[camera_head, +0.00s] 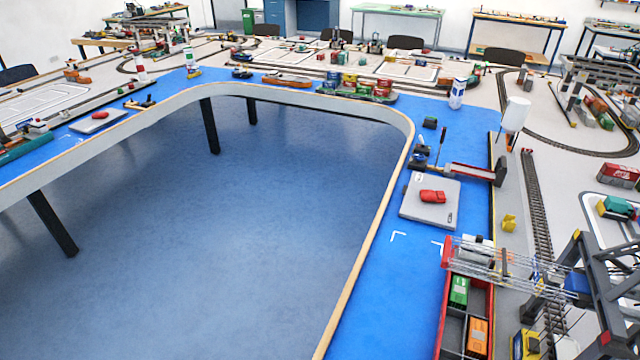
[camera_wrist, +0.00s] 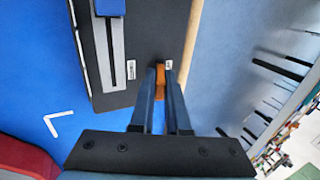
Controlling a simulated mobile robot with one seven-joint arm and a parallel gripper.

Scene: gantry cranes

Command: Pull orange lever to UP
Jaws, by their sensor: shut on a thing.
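In the wrist view, my gripper (camera_wrist: 161,70) reaches toward a black control panel (camera_wrist: 150,30). Its two dark fingers are closed on the orange lever (camera_wrist: 160,88), which shows as a narrow orange strip between them. The lever's lower part and its mount are hidden by the fingers. Small white labels (camera_wrist: 131,71) lie on the panel on both sides of the fingers, too small to read. A blue slider knob (camera_wrist: 109,7) sits on a grey slotted track left of the lever. I cannot make out the gripper or the orange lever in the head view.
A wooden table edge (camera_wrist: 192,35) runs right of the panel, with floor beyond. A red-walled object (camera_wrist: 25,155) is at lower left. In the head view, the blue table (camera_head: 375,290) holds a grey pad with a red car (camera_head: 432,196) and a red tray (camera_head: 446,310) with containers.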

